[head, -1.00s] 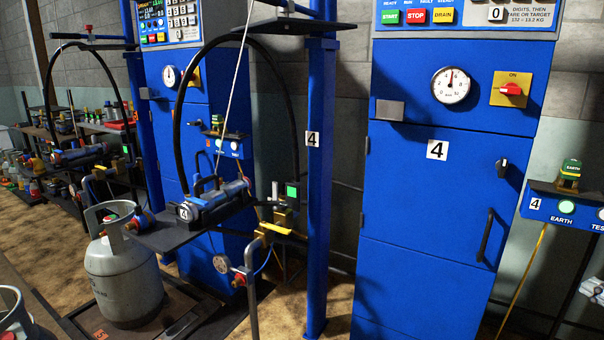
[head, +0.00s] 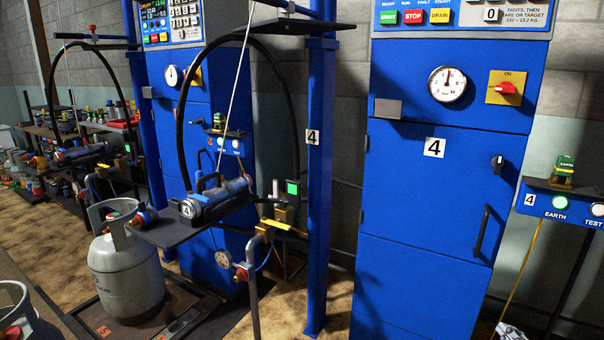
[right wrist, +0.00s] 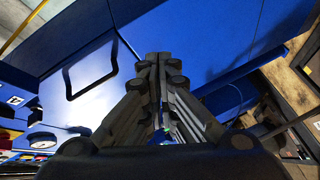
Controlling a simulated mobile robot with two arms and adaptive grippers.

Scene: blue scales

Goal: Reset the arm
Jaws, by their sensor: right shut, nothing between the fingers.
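My right gripper (right wrist: 158,62) shows in the right wrist view with its two dark fingers together and nothing between them. Blue cabinet panels fill the picture beyond its tips. The rest of the right arm is out of the picture. My left gripper is in neither view.
A grey gas cylinder (head: 127,275) stands on a low scale platform at the left. A blue post (head: 318,180) and a black shelf (head: 165,232) stand beside it. An earth test box (head: 572,200) is at the right. Sandy floor shows between the cabinets.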

